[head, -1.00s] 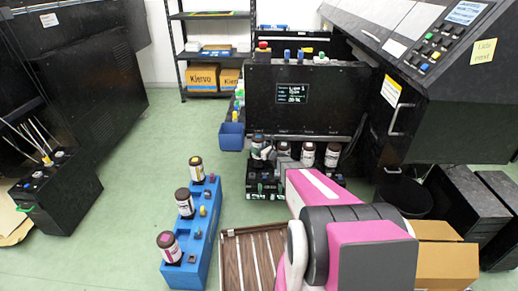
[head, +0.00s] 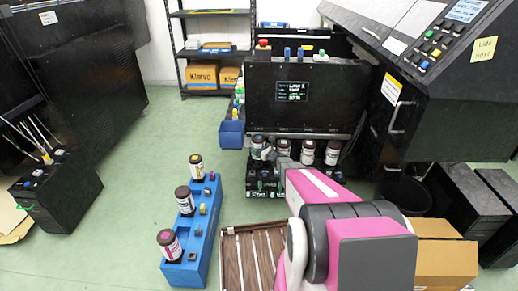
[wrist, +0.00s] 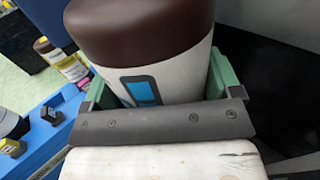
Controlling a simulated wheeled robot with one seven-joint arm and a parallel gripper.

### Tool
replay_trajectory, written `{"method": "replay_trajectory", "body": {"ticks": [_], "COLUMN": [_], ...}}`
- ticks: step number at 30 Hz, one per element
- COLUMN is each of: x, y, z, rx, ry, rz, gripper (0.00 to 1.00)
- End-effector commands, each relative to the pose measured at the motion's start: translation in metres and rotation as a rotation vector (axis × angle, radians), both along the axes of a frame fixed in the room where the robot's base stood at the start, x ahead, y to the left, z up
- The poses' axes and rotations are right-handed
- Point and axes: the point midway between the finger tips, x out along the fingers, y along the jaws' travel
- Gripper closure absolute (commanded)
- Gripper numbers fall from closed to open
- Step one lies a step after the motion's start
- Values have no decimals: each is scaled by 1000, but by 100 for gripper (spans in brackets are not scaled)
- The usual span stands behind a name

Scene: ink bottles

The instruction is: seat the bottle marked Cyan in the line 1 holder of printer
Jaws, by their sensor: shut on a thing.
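The Cyan bottle (wrist: 150,50) has a dark brown cap and a white label with a cyan square. It fills the top of the wrist view. My gripper (wrist: 155,92) is shut on it, with a green finger on each side. In the head view the bottle (head: 260,151) is at the left end of a row of bottles at the front of the printer (head: 310,98). It looks upright above the leftmost black holder (head: 263,186). My gripper (head: 275,152) reaches it from the right. The bottle's base is hidden, so I cannot tell whether it touches the holder.
Other brown-capped bottles (head: 308,152) stand close to the right. A blue rack (head: 198,250) with several bottles is at the front left. A blue bin (head: 231,134) hangs left of the printer. A slatted brown tray (head: 228,258) and a cardboard box (head: 447,262) are nearer.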

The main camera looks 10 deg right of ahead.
Motion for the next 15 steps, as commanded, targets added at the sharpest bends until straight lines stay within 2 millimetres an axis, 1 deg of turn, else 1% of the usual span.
{"method": "replay_trajectory", "body": {"ticks": [7, 15], "x": [0, 0], "y": [0, 0], "z": [0, -7], "rx": [1, 1], "ry": [-1, -1], "rz": [0, 0], "gripper": [55, 55]}}
